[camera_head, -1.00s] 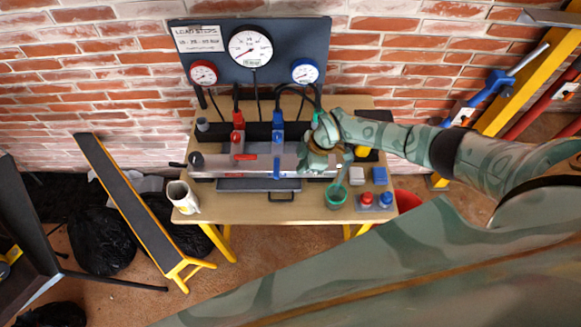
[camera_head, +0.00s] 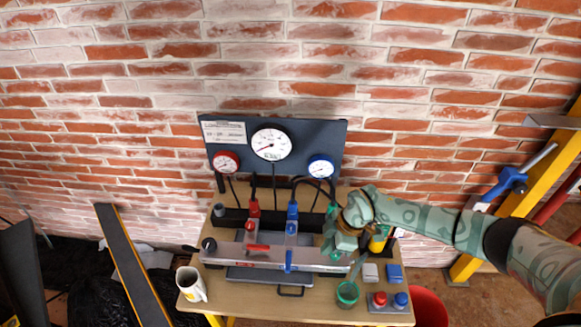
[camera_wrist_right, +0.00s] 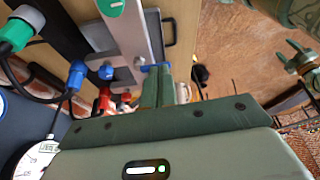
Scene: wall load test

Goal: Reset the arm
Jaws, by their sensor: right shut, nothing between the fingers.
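My right gripper (camera_head: 345,253) is shut and empty over the right part of the wooden bench (camera_head: 225,309). It also shows in the wrist view, its two green fingers (camera_wrist_right: 157,86) together beside the grey metal bar (camera_wrist_right: 122,30). In the head view it hides the right end of that bar (camera_head: 220,255) and part of a green fitting. My right arm (camera_head: 430,220) reaches in from the right.
A gauge board (camera_head: 330,140) stands behind the bench, with red (camera_head: 253,222) and blue (camera_head: 292,225) fittings and hoses before it. A white mug (camera_head: 190,284), a green cup (camera_head: 347,292) and a button box (camera_head: 380,307) stand near the front edge. A yellow frame (camera_head: 550,165) is at the right.

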